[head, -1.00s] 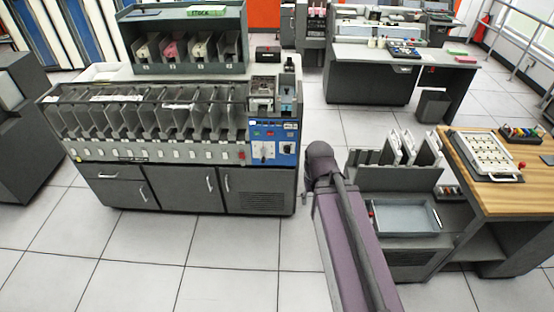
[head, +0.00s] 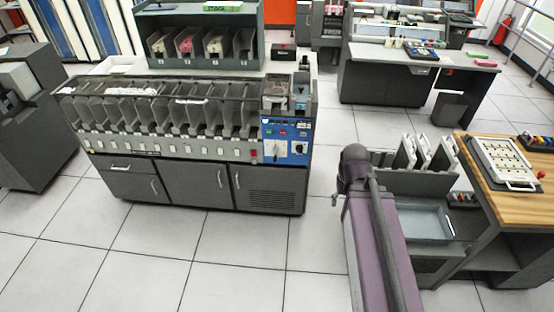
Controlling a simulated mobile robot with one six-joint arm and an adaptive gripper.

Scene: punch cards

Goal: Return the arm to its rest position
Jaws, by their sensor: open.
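My arm, with its purple link (head: 378,255) and dark rounded joint (head: 355,160), rises from the bottom edge right of centre in the head view. It stands in front of the gap between the card sorter and the grey cart. My gripper cannot be made out; the arm's far end is hidden behind its own links or too small to tell. No held object shows.
The grey card sorter (head: 185,146) with its blue panel (head: 287,142) stands left of my arm. Close on the right are the grey cart with a shallow tray (head: 423,222) and a wooden-topped desk (head: 520,203). Clear tiled floor (head: 140,250) lies at front left.

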